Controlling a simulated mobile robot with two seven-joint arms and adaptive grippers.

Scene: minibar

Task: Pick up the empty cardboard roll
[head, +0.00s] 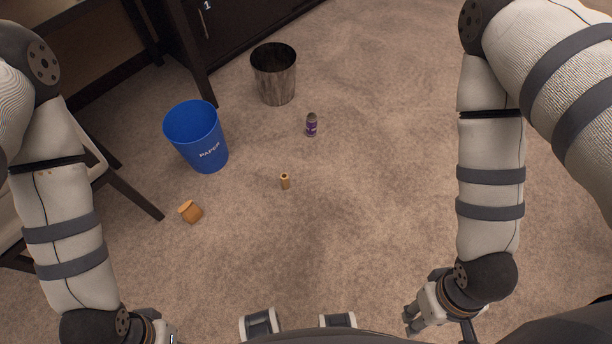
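A small tan cardboard roll (285,182) stands upright on the carpet near the middle of the head view, its dark open end facing up. My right gripper (413,322) is low at the right of the view, to the right of the roll and nearer to me, well apart from it. Its fingers show, but I cannot tell how far apart they are. My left arm comes down the left side. Its wrist shows at the bottom edge, and its fingers are outside the picture.
A blue bin (207,160) marked PAPER and a metal bin (275,88) stand beyond the roll. A purple-labelled container (311,125) and a crumpled brown item (189,212) lie nearby. A chair (130,187) is at left, a dark cabinet (240,35) behind. Carpet at right is clear.

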